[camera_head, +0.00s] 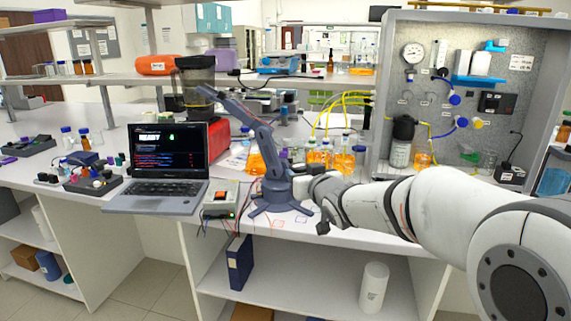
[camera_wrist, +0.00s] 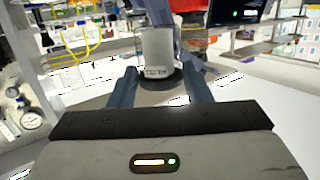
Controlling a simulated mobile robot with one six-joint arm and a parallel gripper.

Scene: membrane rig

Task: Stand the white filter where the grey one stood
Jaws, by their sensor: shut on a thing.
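My gripper (camera_head: 312,192) is low over the middle of the bench, close to the small blue-grey arm there. In the wrist view its two fingers (camera_wrist: 160,82) are shut on a pale cylinder (camera_wrist: 155,45) with dark lettering and a dark end towards my palm. I cannot tell from its shade whether this is the white filter or the grey one. The head view does not show it clearly behind my gripper. Another whitish cylinder (camera_head: 373,288) with faint lettering stands upright on the shelf under the bench.
The small blue-grey arm (camera_head: 262,140) stands close beside my gripper. Left of it are a small control box (camera_head: 221,199) and an open laptop (camera_head: 163,190). Orange-filled bottles (camera_head: 318,155) stand behind. The grey rig panel (camera_head: 432,105) with gauge and tubes stands at the right.

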